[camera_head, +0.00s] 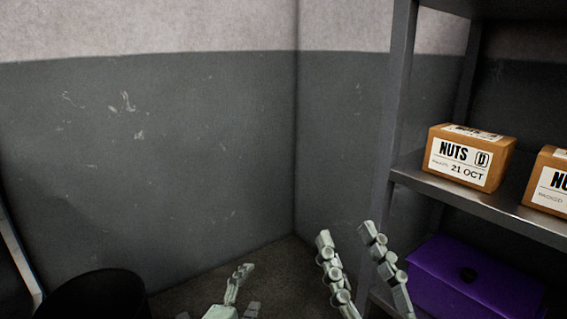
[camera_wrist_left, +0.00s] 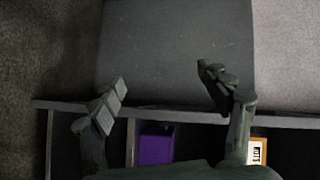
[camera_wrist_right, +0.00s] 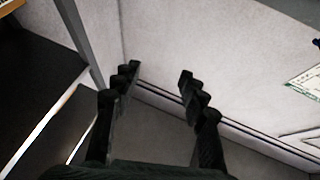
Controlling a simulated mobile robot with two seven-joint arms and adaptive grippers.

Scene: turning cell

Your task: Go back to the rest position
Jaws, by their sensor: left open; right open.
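My left gripper (camera_head: 246,287) is low in the middle of the head view, partly cut off by the bottom edge. In the left wrist view its fingers (camera_wrist_left: 163,80) are spread with nothing between them. My right gripper (camera_head: 346,236) points up in the head view, just left of the shelf rack. In the right wrist view its fingers (camera_wrist_right: 160,73) are apart and empty. Neither gripper visibly touches anything.
A metal shelf rack (camera_head: 493,206) stands at the right, close to my right gripper. It carries cardboard NUTS boxes (camera_head: 500,151) and, lower, a purple bin (camera_head: 450,272). A black round object (camera_head: 95,292) is at lower left. Grey walls (camera_head: 180,150) meet in a corner ahead.

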